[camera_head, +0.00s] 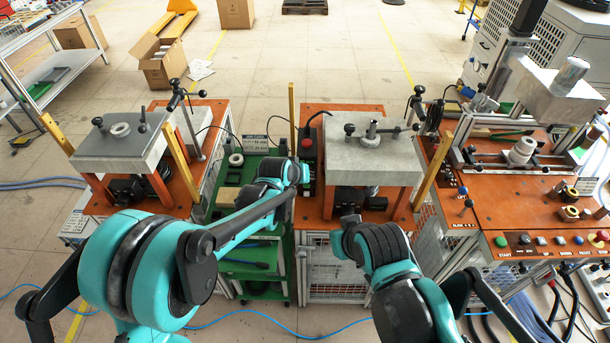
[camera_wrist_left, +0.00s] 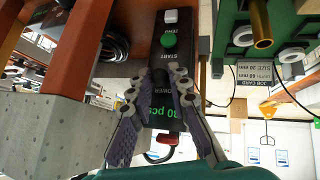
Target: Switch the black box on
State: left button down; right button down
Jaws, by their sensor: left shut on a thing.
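The black box (camera_head: 308,146) stands on the orange top of the middle station, with a red button showing at its far end. In the left wrist view the black box (camera_wrist_left: 166,58) carries a white button, a green START button (camera_wrist_left: 168,41), a POWER label, green "30 pcs" text and a red button (camera_wrist_left: 169,140). My left gripper (camera_head: 302,172) is at the near part of the box. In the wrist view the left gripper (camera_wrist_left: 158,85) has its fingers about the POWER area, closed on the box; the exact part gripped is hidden. My right gripper (camera_head: 347,224) is low before the middle station, its fingers unclear.
A grey press block (camera_head: 370,158) stands right of the box, and another press (camera_head: 120,140) is at the left. A green cart (camera_head: 250,270) sits between the stations. The right bench (camera_head: 530,215) has a button row. Yellow posts rise beside the stations.

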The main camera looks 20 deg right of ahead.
dwell(0.4)
pick_arm(q)
jog(key=c, duration=1.4)
grip_release()
jog(key=shift+w, duration=0.1)
jog(key=v, duration=1.2)
jog(key=s+a+n+y+b, duration=0.1)
jog(key=s+a, duration=0.2)
jog(key=a, duration=0.5)
jog(key=s+a+y+b, duration=0.1)
jog(key=s+a, duration=0.3)
jog(key=a, duration=0.3)
jog(key=s+a+f+y, duration=0.1)
jog(key=s+a, duration=0.3)
jog(key=a, duration=0.1)
jog(key=s+a+f+n+y+b, duration=0.1)
jog(key=s+a+f, duration=0.1)
jog(key=s+a, duration=0.2)
jog(key=s+a+f+n+y+b, duration=0.1)
jog(key=s+a+f, duration=0.1)
jog(key=s+a, duration=0.3)
jog(key=shift+a, duration=0.35)
